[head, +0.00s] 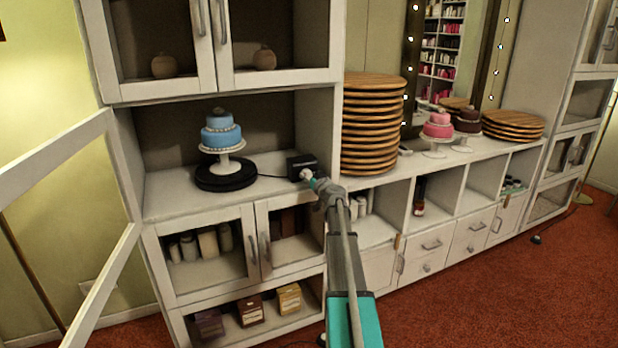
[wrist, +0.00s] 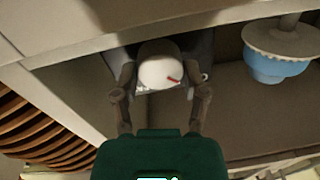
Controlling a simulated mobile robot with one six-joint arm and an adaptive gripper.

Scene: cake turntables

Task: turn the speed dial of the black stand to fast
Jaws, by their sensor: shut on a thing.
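The black stand (head: 226,180) is a round turntable on the cabinet shelf, with a white pedestal and a blue tiered cake (head: 221,134) on it. A cord runs from it to a black control box (head: 301,162) at the shelf's right side. The box's speed dial (wrist: 158,74) is a round white knob with a red mark, which points toward the lower right in the wrist view. My gripper (wrist: 161,85) is shut on the dial, one finger on each side. In the head view my gripper (head: 311,182) is at the box's front and partly hides the dial. I cannot read any speed labels.
An open cabinet door (head: 105,280) stands at the left. A tall stack of wooden boards (head: 374,130) rises just right of the shelf's side wall. Pink and brown cakes stand farther right on the counter. The shelf front between stand and box is clear.

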